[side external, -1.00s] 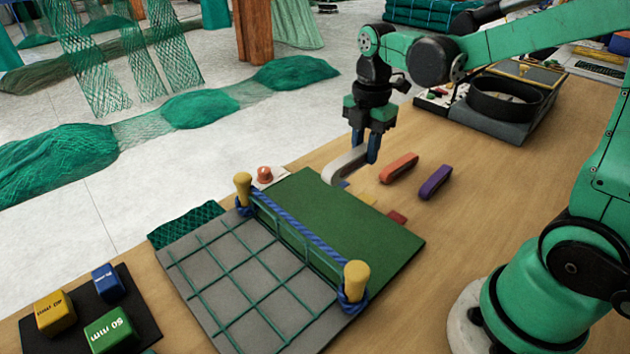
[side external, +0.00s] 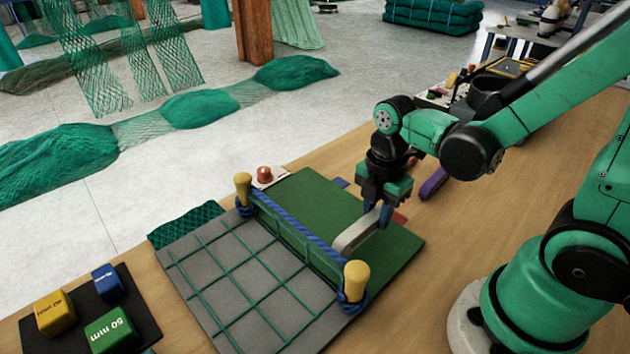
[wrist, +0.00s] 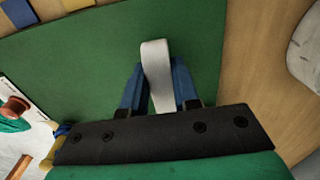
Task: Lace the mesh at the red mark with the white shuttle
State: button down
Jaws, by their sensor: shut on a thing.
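The white shuttle (side external: 354,234) is held between the blue fingers of my gripper (side external: 383,213), over the green mat (side external: 310,195). Its free end points toward the blue rope and the near yellow peg. In the wrist view the shuttle (wrist: 156,72) stands out between the two fingers (wrist: 158,92). Whether it touches the mat is unclear. The green mesh (side external: 248,276) spreads over a grey board, left of the blue rope (side external: 298,229). I see no red mark on the mesh cords. A dark red patch (side external: 399,218) lies at the mat's right edge, partly behind my gripper.
Two yellow pegs (side external: 243,188) (side external: 356,278) stand upright at the rope's ends. A purple shuttle (side external: 432,184) lies right of my gripper; an orange one is mostly hidden behind my arm. A red button (side external: 265,174) sits behind the mat. Gauge blocks (side external: 108,330) stand front left.

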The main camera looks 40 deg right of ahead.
aim_at(342, 242)
notch_tip(342, 242, down, 2)
jog(key=shift+f, duration=0.2)
jog(key=shift+a, duration=4.1)
jog(key=c, duration=0.6)
grip_release()
jog(key=shift+r, duration=0.1)
jog(key=shift+r, duration=2.75)
